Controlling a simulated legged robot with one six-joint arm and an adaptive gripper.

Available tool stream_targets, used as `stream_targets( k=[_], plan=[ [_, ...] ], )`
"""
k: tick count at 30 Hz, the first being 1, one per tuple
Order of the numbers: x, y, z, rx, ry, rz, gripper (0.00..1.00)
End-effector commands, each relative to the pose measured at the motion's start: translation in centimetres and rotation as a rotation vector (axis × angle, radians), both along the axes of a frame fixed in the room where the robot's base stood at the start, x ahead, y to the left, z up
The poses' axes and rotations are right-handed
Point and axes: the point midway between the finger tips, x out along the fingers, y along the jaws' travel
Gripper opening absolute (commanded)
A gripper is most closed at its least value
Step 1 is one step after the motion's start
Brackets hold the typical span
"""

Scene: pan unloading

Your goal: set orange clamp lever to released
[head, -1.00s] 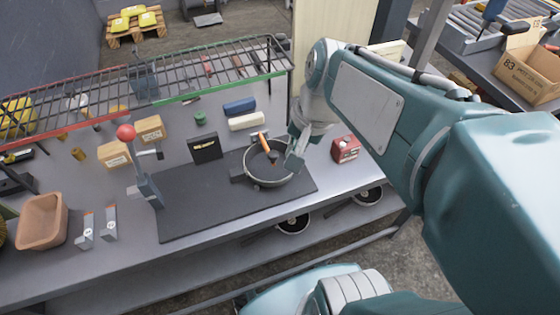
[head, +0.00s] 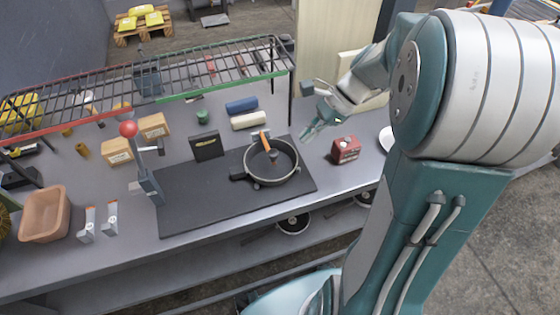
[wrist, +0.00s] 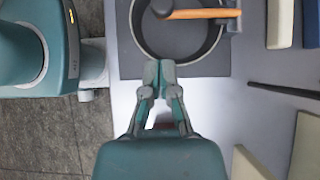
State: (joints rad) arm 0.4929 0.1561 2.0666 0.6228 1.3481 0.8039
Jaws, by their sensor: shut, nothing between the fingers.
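The orange clamp lever (head: 265,141) sits over the dark round pan (head: 290,171). Its orange handle points toward the back of the bench, rising from a dark hub inside the pan. In the wrist view the lever (wrist: 206,13) runs from the hub rightward across the pan's rim (wrist: 140,42). My gripper (head: 308,134) is to the right of the pan and behind its middle, apart from the lever. In the wrist view the fingertips of my gripper (wrist: 158,66) are together and empty, near the pan's edge.
The pan stands on a black mat (head: 200,205). A red box (head: 345,149) is right of the mat. A red-knobbed lever (head: 128,129) stands at its left edge. A wire rack (head: 170,80) spans the back. Cream (head: 248,121) and blue (head: 240,105) rolls lie behind the pan.

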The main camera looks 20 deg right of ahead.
Motion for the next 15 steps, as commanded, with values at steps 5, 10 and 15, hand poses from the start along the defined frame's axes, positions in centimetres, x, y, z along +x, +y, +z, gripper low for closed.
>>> stream_targets(
  k=[5,10,15],
  plan=[
    [0.0,0.2,-0.1,-0.001,-0.001,0.002,0.00],
    [-0.1,1.4,-1.6,0.001,0.002,0.004,0.00],
    [-0.1,3.5,-4.0,0.000,0.002,0.006,0.00]
  ],
)
